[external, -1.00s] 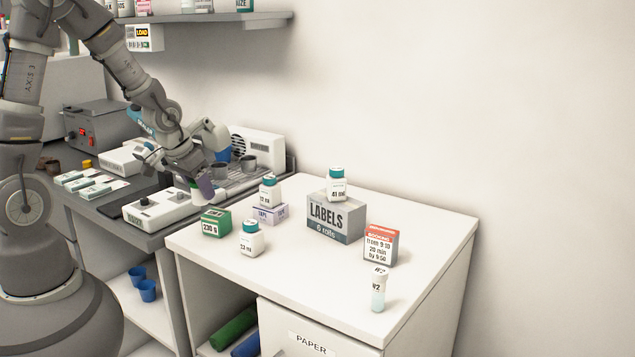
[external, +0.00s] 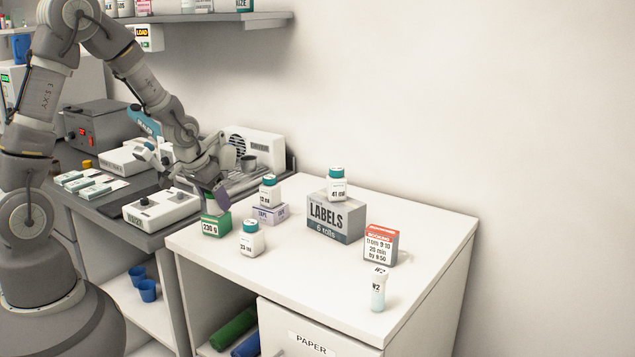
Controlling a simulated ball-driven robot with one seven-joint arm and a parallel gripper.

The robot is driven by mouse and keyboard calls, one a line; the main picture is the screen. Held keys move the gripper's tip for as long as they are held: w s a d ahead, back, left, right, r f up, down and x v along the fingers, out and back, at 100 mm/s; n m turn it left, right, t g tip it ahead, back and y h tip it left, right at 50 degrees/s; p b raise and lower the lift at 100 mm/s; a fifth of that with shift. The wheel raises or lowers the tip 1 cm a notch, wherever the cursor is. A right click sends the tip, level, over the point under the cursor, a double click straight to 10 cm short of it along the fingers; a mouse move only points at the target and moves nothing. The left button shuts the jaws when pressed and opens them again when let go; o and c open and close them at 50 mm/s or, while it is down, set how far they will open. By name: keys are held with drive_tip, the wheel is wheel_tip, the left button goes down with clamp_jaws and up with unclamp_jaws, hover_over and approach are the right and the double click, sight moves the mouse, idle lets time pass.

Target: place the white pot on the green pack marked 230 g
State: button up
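The green pack marked 230 g (external: 210,228) stands near the left edge of the white cabinet top. My gripper (external: 214,199) points down right over it, with a purple finger pad showing. A small white pot (external: 211,207) with a green upper part shows between the fingers, mostly hidden by them. The gripper appears shut on it. The pot is upright, at or just above the top of the pack; I cannot tell whether they touch.
A white bottle marked 23 ml (external: 251,240) stands just right of the pack. Another bottle (external: 269,191) stands on a lilac box (external: 270,214). The grey LABELS box (external: 335,220) bears a third bottle (external: 337,185). The cabinet's front middle is clear.

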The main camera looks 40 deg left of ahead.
drive_tip(key=shift+o, duration=0.9)
drive_tip(key=shift+r, duration=0.1)
drive_tip(key=shift+r+p, duration=0.25)
drive_tip(key=shift+p, duration=0.05)
drive_tip(key=p+v, duration=0.3)
drive_tip(key=v, duration=0.8)
drive_tip(key=shift+s+r, duration=0.25)
drive_tip(key=shift+r, duration=0.1)
